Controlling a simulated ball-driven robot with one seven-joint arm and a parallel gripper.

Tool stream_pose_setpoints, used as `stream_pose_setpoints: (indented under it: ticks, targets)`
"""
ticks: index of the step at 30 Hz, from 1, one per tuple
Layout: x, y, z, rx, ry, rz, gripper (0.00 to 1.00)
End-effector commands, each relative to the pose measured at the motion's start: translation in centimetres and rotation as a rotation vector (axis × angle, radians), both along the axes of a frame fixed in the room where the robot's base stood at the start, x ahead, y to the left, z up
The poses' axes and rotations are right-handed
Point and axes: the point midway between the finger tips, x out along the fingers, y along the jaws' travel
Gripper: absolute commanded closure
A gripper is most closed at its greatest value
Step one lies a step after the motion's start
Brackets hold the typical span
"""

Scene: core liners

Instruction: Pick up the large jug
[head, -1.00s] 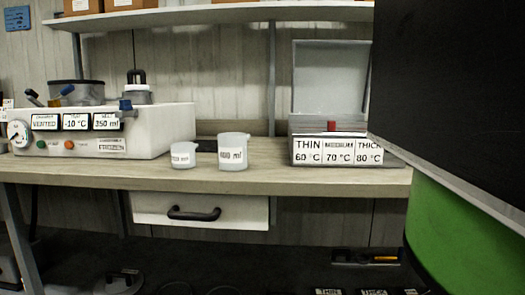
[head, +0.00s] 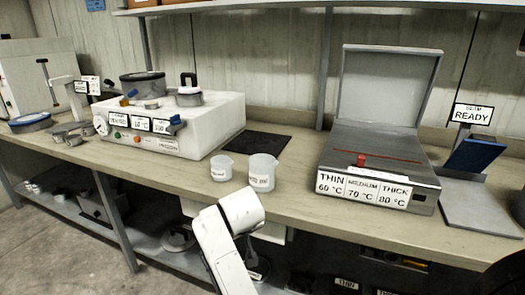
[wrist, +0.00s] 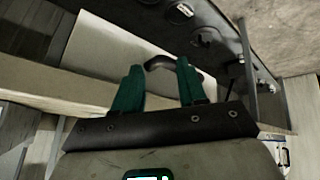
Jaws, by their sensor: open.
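The large jug (head: 263,172) is a whitish translucent beaker with a spout and a printed label, upright on the wooden bench near its front edge. A smaller similar jug (head: 221,168) stands just left of it. My white arm (head: 231,235) rises in front of the bench, below the jugs. My gripper itself is not seen in the head view. In the wrist view my gripper (wrist: 158,68) has two green fingers apart, with nothing between them. No jug shows in the wrist view, and the fingers face a drawer front with a dark handle (wrist: 160,60).
A white vented machine (head: 175,125) stands behind and left of the jugs. A dark mat (head: 256,141) lies behind them. A heater box with raised lid (head: 375,165) is to the right, then a stand with a READY sign (head: 471,114). A lower shelf (head: 150,243) holds items.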

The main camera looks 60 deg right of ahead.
Motion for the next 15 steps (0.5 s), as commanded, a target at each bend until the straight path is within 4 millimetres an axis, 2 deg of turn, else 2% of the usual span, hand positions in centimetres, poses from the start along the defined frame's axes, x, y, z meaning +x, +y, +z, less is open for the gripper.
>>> stream_pose_setpoints:
  ticks: [1, 6, 9, 15]
  targets:
    - [0.9, -1.2, 4.9, -0.003, -0.028, -0.038, 0.59]
    - [2.8, -5.7, 14.6, 0.006, -0.101, -0.192, 0.59]
    - [3.3, -8.0, 17.7, 0.032, -0.126, -0.279, 0.59]
    - [3.6, -10.5, 20.9, 0.09, -0.149, -0.388, 0.59]
